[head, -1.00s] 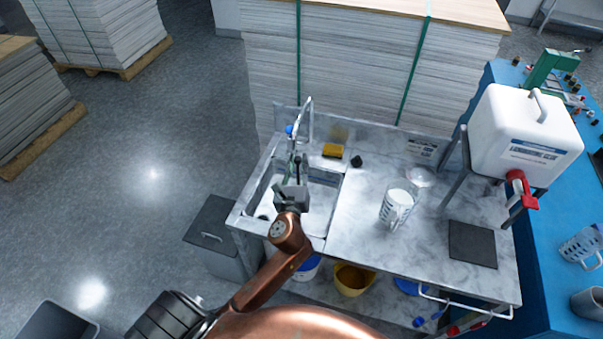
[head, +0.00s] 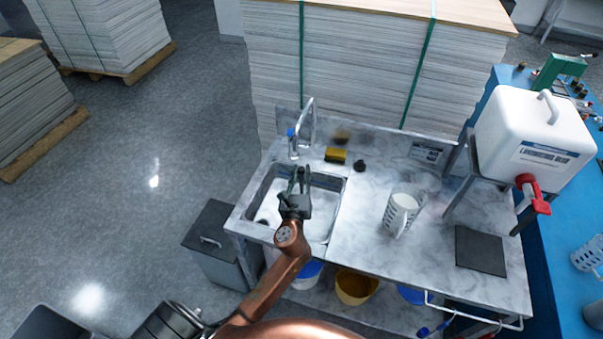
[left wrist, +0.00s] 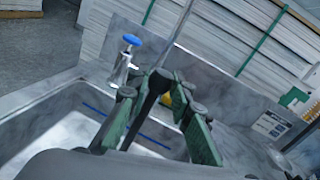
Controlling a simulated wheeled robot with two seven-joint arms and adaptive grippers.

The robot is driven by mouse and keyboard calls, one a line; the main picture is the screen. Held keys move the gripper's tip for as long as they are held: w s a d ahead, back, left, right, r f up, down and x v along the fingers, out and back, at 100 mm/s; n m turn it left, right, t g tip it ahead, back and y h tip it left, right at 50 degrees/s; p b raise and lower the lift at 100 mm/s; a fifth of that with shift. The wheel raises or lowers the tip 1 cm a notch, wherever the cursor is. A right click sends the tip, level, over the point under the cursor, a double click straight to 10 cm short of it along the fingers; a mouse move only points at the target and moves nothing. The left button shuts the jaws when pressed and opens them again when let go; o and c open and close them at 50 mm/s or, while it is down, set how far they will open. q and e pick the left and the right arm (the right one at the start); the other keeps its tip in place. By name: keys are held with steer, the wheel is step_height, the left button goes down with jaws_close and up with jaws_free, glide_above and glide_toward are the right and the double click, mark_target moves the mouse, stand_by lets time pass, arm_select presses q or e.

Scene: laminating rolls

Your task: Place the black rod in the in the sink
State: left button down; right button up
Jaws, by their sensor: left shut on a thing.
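The metal sink (head: 325,205) is set in the left end of the marble-look counter; it also shows in the left wrist view (left wrist: 48,140). My left gripper (head: 300,174) is over the sink basin, near its back rim. In the left wrist view, a dark, narrow piece that looks like the black rod (left wrist: 147,103) slants between the green fingers of the gripper (left wrist: 160,105). My left gripper is shut on it. The rod's lower end is hidden, and I cannot tell whether it touches the basin. My right gripper is not in view.
A faucet (head: 309,125) with a blue knob stands behind the sink. A yellow sponge (head: 336,155) and a small black object (head: 360,166) lie at the counter's back.

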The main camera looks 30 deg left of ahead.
arm_select(q)
steer(key=shift+f, duration=0.1)
steer(key=c, duration=1.7)
jaws_free()
steer(key=shift+c, duration=0.2)
steer(key=shift+r, duration=0.2)
steer(key=v, duration=1.2)
